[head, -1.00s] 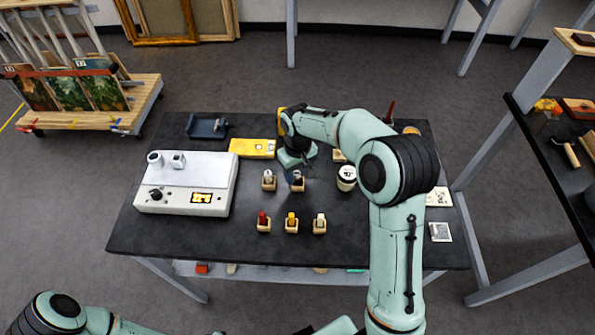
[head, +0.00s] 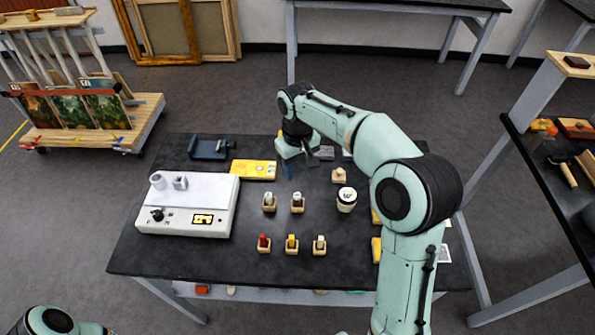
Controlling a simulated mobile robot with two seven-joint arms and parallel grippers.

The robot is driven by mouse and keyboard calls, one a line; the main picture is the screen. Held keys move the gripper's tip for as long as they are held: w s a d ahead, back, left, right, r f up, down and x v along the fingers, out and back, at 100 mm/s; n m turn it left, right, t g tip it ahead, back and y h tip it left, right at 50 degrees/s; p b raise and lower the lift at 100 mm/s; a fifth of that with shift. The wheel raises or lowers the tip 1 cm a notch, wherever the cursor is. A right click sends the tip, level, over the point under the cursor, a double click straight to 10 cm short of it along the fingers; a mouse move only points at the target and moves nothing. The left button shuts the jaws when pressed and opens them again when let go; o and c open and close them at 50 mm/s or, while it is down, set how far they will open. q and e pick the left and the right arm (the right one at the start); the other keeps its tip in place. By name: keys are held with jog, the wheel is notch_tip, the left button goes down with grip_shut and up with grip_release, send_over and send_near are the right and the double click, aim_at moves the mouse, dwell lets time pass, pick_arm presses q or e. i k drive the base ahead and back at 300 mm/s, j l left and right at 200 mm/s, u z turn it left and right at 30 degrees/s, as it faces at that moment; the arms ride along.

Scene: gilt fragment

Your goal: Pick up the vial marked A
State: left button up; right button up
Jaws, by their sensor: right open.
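Two small vials with pale tops stand upright in wooden blocks near the table's middle: the left vial (head: 269,199) and the right vial (head: 297,199). Three more small items in wooden blocks stand in front of them, with a red top (head: 263,241), a yellow top (head: 291,241) and a whitish top (head: 320,241). Markings are too small to read, so I cannot tell which is A. My right gripper (head: 288,172) points down, open and empty, above and behind the two vials, apart from them. My left gripper is out of view.
A white device (head: 187,205) with a lit display stands on the dark table (head: 220,262) at left. A yellow box (head: 253,170) lies behind the vials. A white-lidded jar (head: 347,199) stands right of them. My right arm hides part of the table's right side.

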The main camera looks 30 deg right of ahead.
aim_at(269, 195)
jog(key=k, duration=1)
